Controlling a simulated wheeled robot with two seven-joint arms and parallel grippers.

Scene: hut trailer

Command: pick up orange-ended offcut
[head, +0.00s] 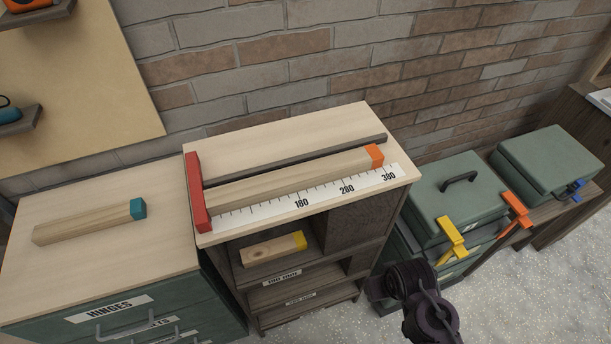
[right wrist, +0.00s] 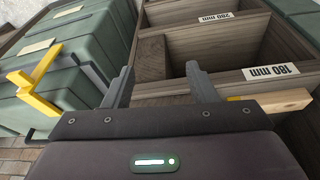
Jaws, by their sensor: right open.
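The orange-ended offcut (head: 290,178) is a long pale wood bar. It lies on the measuring bench top (head: 270,135) between a dark rail and a white ruler strip (head: 300,200). Its left end is at the red stop (head: 197,192); its orange end (head: 375,156) is near the 380 mark. My right gripper (right wrist: 160,85) is open and empty in the right wrist view, facing the shelf compartments below the bench top. The offcut is not in that view. In the head view my right arm is low, right of the bench, its fingertips not clear. My left gripper is not in view.
A yellow-ended offcut (head: 272,250) sits in a compartment under the bench top. A teal-ended offcut (head: 90,222) lies on the left cabinet. Green cases (head: 450,190) with yellow (head: 450,240) and orange (head: 516,209) clamps stand at right. A brick wall is behind.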

